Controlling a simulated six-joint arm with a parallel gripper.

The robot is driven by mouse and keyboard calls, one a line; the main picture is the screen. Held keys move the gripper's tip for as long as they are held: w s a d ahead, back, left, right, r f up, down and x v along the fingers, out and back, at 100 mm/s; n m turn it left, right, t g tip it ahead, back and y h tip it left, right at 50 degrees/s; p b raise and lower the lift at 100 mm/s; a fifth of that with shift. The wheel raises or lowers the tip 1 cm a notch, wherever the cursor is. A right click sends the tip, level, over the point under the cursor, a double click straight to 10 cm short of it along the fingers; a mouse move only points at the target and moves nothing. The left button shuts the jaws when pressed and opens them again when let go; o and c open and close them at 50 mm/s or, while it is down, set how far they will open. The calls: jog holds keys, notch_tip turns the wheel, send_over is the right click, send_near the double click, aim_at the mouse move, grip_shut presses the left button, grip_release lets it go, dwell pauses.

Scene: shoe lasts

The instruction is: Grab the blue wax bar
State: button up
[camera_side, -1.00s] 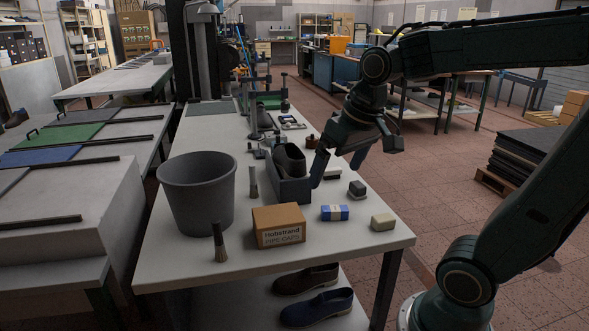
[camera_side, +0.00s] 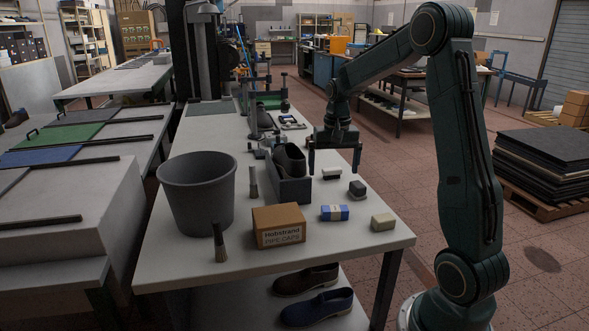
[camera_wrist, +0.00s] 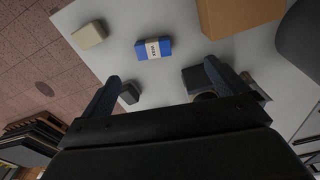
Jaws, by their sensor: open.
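The blue wax bar (camera_side: 335,212) has a white paper band and lies flat on the light table, right of the cardboard box. In the wrist view the bar (camera_wrist: 153,48) lies beyond the fingertips, between their lines and apart from them. My gripper (camera_side: 334,172) is open and empty, pointing down above the table, farther back than the bar. In the wrist view its two fingers (camera_wrist: 162,72) are spread wide. Nothing hides the bar.
A cardboard box (camera_side: 278,226) stands left of the bar, and a pale block (camera_side: 383,222) lies right of it. A grey bin (camera_side: 197,195) and a tray with a shoe (camera_side: 290,187) stand farther left.

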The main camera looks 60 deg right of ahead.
jog(key=shift+d+f+m, duration=0.3)
jog(key=shift+d+f, duration=0.7)
jog(key=shift+d, duration=0.2)
jog(key=shift+f, duration=0.1)
send_over(335, 208)
jog(key=f, duration=0.7)
jog(key=shift+a+f, duration=0.3)
jog(key=shift+f, duration=0.35)
jog(key=shift+d+f, duration=0.2)
jog(key=shift+f, duration=2.45)
